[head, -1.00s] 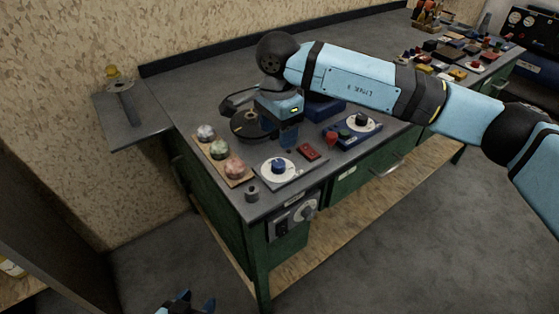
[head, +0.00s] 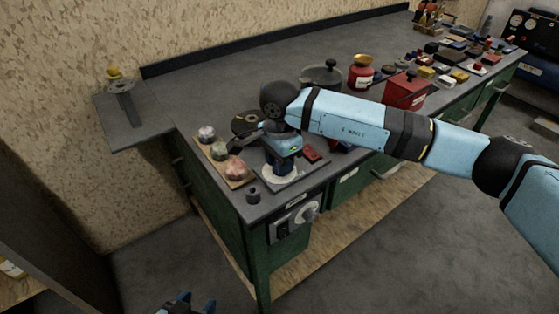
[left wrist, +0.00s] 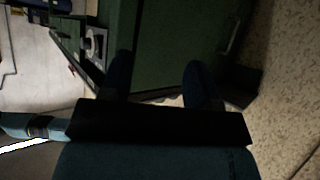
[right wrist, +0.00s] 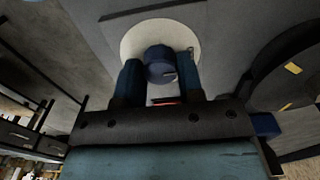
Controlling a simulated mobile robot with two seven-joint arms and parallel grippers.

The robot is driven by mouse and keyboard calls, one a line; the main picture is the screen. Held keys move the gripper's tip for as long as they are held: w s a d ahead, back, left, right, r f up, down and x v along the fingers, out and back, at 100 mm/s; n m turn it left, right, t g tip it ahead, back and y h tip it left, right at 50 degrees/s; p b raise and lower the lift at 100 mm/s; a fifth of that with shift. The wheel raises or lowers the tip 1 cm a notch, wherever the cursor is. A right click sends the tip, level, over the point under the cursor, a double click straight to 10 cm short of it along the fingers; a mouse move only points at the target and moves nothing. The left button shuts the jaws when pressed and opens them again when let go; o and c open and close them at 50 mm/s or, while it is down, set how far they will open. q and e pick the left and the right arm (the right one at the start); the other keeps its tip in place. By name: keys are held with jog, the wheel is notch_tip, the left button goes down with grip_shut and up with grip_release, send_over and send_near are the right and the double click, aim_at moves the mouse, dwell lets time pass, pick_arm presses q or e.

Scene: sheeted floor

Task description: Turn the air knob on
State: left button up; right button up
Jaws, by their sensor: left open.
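A blue knob (right wrist: 160,62) with a small pointer mark stands on a round white dial (right wrist: 128,42), on a grey plate at the bench's near corner. My right gripper (head: 282,168) points down over this dial and hides most of the knob in the head view. In the right wrist view its fingers (right wrist: 158,78) are apart, one on each side of the knob; I cannot tell whether they touch it. My left gripper (head: 188,303) is open and empty, low in front of the bench; its fingers also show in the left wrist view (left wrist: 158,80). No label reads as "air".
A second, grey knob (head: 312,213) is on the bench's front panel. A red block (head: 309,155) lies right of the dial. A wooden board (head: 234,181) with several round lumps is left of it. A red box (head: 404,94) and pot (head: 321,77) stand behind my right arm.

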jog(key=c, duration=0.3)
jog(key=shift+c, duration=0.2)
